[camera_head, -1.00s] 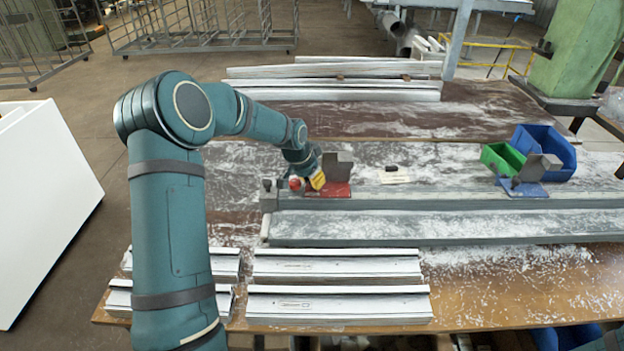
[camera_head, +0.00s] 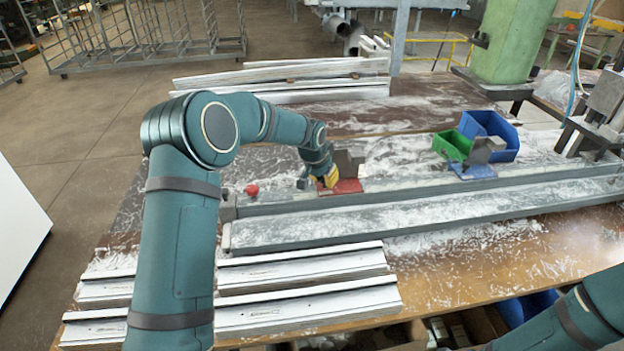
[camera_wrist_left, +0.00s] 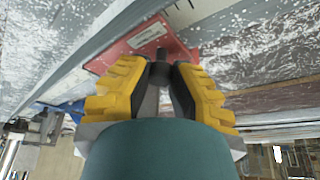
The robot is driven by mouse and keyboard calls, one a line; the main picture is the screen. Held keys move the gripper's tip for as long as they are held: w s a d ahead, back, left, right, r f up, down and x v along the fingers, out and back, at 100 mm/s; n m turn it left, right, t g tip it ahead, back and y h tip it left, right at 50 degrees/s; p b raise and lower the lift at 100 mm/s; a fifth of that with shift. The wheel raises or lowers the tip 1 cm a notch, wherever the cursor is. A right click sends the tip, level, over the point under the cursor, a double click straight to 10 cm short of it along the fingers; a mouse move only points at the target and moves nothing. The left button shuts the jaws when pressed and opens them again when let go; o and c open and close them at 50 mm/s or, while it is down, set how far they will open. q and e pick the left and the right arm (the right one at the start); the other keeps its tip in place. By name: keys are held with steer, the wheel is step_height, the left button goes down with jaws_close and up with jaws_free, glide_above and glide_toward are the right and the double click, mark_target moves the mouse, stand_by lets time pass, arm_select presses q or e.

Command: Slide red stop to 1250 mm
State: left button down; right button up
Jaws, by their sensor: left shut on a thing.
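The red stop (camera_head: 349,187), a red base plate with an upright grey plate, sits on the long grey rail (camera_head: 420,190), left of its middle. In the left wrist view the red plate (camera_wrist_left: 128,45) and a dark post on it show just beyond my fingers. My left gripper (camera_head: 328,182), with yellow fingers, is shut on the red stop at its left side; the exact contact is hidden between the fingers. It also fills the middle of the left wrist view (camera_wrist_left: 170,75). My right gripper is out of view. No scale numbers are readable.
A blue stop (camera_head: 473,172) stands farther right on the rail, beside a green bin (camera_head: 453,145) and a blue bin (camera_head: 492,132). A red knob (camera_head: 252,190) is near the rail's left end. Aluminium profiles (camera_head: 300,285) lie in front. The rail between the stops looks clear.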

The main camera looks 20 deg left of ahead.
arm_select(q)
steer(key=shift+a+f, duration=0.1)
steer(key=c, duration=0.8)
jaws_free()
steer(key=shift+o, duration=0.2)
steer(key=v, duration=1.2)
